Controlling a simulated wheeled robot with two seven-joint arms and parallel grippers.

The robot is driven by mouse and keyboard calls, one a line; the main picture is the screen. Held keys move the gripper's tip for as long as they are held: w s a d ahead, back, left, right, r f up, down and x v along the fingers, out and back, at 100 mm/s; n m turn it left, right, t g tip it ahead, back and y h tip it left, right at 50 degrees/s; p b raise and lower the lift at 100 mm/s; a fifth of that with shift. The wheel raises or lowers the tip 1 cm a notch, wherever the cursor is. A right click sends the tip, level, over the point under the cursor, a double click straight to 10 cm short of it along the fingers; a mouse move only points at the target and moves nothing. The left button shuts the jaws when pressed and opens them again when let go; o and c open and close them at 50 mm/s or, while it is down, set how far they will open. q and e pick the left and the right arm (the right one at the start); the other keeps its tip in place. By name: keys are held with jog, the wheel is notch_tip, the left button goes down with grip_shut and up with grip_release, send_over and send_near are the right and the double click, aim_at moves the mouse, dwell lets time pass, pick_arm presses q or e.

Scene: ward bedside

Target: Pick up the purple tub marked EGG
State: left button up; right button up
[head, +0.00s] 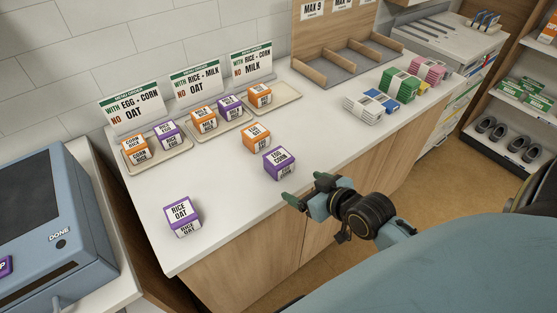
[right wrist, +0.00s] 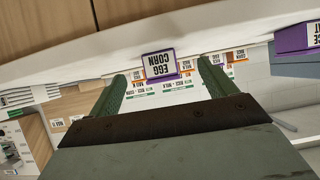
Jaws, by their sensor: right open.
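The purple tub marked EGG CORN (head: 279,162) stands upright on the white counter (head: 225,178), near its front edge. My right gripper (head: 307,190) is open and empty, just in front of that edge and to the right of the tub. In the right wrist view the same tub (right wrist: 158,66) shows upside down, ahead of and between the two open fingers (right wrist: 160,85), apart from them. My left gripper is not in view.
A purple RICE OAT tub (head: 182,217) stands at the front left. An orange tub (head: 256,138) is just behind the EGG tub. Trays with tubs and signs (head: 153,152) line the wall. Coloured boxes (head: 401,84) are at the right. A blue machine (head: 60,225) stands left.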

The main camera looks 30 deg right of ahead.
aim_at(281, 159)
jog(key=shift+t, duration=0.7)
jog(key=w, duration=0.2)
jog(key=w+r, duration=0.1)
jog(key=w, duration=0.4)
jog(key=shift+w+r, duration=0.3)
jog(key=shift+w, duration=0.05)
jog(key=shift+b+x, duration=0.4)
jog(key=shift+x, duration=2.7)
jog(key=shift+a, duration=0.15)
jog(key=c, duration=1.1)
jog(key=shift+c, duration=0.4)
jog(key=shift+r, duration=0.1)
